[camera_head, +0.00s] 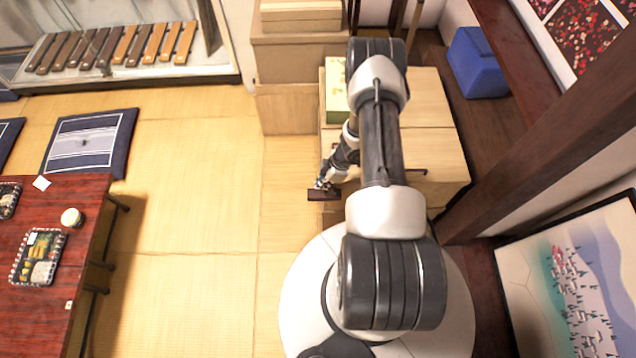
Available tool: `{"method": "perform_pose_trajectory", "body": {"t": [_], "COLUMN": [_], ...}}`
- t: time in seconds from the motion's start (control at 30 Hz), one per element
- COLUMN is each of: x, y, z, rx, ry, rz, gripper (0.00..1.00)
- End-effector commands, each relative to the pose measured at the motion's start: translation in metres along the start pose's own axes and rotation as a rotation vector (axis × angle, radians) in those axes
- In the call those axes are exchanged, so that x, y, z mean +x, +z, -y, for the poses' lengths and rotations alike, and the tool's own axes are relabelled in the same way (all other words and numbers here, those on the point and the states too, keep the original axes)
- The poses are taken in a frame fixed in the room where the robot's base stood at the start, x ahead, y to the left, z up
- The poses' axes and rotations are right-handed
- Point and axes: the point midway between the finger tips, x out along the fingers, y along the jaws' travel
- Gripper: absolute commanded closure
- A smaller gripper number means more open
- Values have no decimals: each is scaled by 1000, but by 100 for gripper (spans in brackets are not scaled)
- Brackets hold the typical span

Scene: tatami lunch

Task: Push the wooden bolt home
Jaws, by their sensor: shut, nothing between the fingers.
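My gripper (323,186) is at the end of my arm, low at the left front edge of a pale wooden cabinet (435,140). Its fingers are small in this view and look closed, with nothing seen between them. A short dark brown bar (323,195) lies right at the fingertips. It may be the wooden bolt, but I cannot tell for sure, nor whether the fingers touch it. My arm hides part of the cabinet top and front, so any slot or catch for the bolt is not visible.
A green-and-cream box (335,95) stands on the cabinet, left of my arm. Stacked cardboard boxes (290,60) are behind it. A red low table (30,290) is at the left. The tatami (190,220) between is clear.

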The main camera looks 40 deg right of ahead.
Motion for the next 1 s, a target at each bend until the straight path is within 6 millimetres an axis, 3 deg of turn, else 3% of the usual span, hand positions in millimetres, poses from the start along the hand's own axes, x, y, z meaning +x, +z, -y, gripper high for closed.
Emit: {"method": "perform_pose_trajectory", "body": {"t": [0.27, 0.5, 0.7, 1.0], "x": [1, 14, -43, -84], "y": [1, -35, -34, -34], "z": [0, 4, 2, 3], "rx": [4, -1, 5, 2], "ry": [2, -1, 4, 1], "rz": [10, 3, 2, 1], "gripper": [100, 100, 100, 100]}}
